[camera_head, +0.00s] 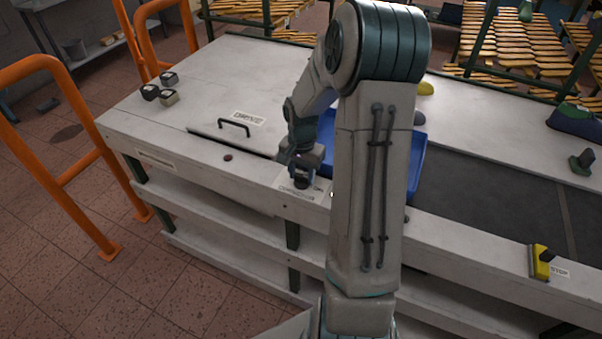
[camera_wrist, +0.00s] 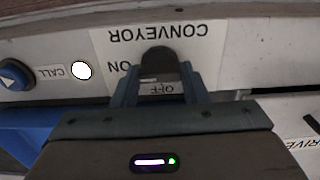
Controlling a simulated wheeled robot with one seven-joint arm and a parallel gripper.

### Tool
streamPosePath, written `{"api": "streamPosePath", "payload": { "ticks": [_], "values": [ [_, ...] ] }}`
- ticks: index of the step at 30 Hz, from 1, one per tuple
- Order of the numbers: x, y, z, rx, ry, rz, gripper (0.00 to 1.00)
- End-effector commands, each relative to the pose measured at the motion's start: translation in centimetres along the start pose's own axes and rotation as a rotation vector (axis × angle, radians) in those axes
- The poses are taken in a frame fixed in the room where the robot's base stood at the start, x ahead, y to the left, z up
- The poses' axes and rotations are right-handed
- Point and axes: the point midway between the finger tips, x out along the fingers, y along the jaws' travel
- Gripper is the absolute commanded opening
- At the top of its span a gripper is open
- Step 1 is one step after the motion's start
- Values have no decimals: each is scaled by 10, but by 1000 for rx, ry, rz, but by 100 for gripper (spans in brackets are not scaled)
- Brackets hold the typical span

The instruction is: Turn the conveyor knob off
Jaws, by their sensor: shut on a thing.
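The dark conveyor knob (camera_wrist: 160,66) sits on a white label plate (camera_wrist: 205,42) marked CONVEYOR, upside down in the wrist view. ON shows to the left of the knob, and OFF shows just below it, between my fingers. My gripper (camera_wrist: 159,84) is shut on the knob, one finger on each side. In the head view my gripper (camera_head: 302,172) points down at the label plate (camera_head: 318,190) on the table's front edge. There the knob is mostly hidden by the gripper. I cannot tell for sure which mark the knob points to.
A blue CALL button (camera_wrist: 13,75) and a lit white lamp (camera_wrist: 82,71) are left of the plate in the wrist view. A blue tray (camera_head: 408,160) is behind my arm. A handled DRIVE cover (camera_head: 235,128) lies left. A yellow STOP box (camera_head: 540,262) is far right.

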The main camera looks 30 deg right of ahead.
Motion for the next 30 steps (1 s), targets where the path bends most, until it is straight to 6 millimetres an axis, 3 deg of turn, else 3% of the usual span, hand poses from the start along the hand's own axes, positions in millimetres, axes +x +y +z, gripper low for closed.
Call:
{"api": "streamPosePath", "payload": {
  "ticks": [11, 30],
  "values": [
    [0, 1, 0, -213, -1, 1, 17],
    [-1, 1, -1, -818, -1, 1, 17]
  ]
}}
